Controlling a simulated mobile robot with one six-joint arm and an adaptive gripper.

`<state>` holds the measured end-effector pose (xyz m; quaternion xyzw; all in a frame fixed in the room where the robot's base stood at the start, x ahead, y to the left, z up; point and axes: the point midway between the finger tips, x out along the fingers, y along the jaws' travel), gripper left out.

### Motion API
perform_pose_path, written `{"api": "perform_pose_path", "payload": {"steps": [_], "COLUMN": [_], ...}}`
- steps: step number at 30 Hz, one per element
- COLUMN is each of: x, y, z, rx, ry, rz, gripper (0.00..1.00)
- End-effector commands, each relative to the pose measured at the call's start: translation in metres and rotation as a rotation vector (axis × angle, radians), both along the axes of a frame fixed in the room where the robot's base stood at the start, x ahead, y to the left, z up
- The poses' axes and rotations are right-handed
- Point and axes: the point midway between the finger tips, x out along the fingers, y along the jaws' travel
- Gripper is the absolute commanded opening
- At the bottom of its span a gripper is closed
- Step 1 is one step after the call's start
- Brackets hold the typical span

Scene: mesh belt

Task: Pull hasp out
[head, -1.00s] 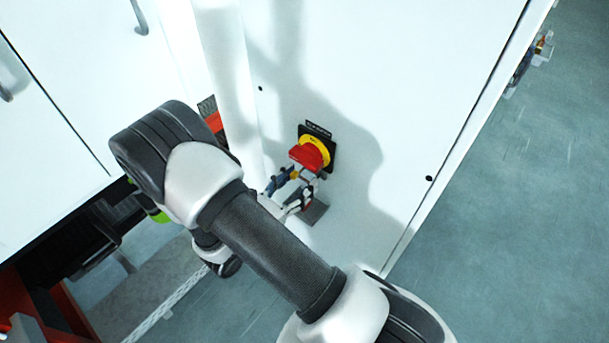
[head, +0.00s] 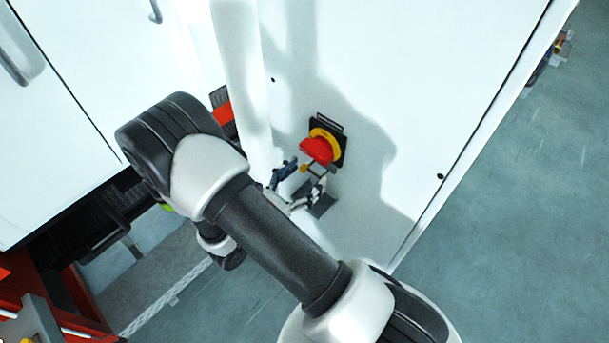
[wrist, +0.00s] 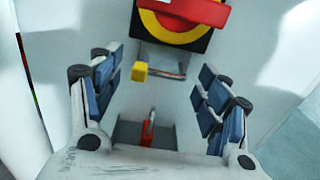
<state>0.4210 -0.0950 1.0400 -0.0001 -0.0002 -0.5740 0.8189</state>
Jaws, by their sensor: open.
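The red handle (head: 316,150) of a rotary switch sits on a yellow ring with a black plate on the white cabinet wall; it also shows at the top of the wrist view (wrist: 190,10). Below the plate, a thin metal hasp (wrist: 172,68) sticks out, with a small yellow block (wrist: 141,71) at its left end. My gripper (wrist: 160,82) is open, its blue-padded fingers to the left and right of the hasp, apart from it. In the head view my gripper (head: 301,181) is just below the handle. No finger contact with the hasp is visible.
In the wrist view a red padlock-like item (wrist: 147,130) sits at a grey bracket (wrist: 127,132) below the hasp, between the fingers. The white cabinet wall (head: 400,90) surrounds the switch. Open floor (head: 510,220) lies to the right.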

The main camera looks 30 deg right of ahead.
Motion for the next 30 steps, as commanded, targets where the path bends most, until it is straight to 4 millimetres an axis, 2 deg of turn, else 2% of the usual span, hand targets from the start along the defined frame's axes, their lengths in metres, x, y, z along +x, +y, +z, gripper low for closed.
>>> {"api": "perform_pose_path", "payload": {"steps": [5, 12, 16, 21, 30], "x": [-0.008, -0.026, -0.033, -0.039, -0.039], "y": [0.027, 0.076, 0.096, 0.108, 0.11], "z": [0.0, 0.0, 0.0, 0.0, 0.0], "rx": [0.0, 0.001, 0.001, 0.0, 0.0], "ry": [-0.001, -0.002, -0.001, -0.001, 0.0], "rz": [0.007, 0.009, 0.007, 0.003, 0.002], "gripper": [0.7, 0.7, 0.7, 0.7, 0.7]}}
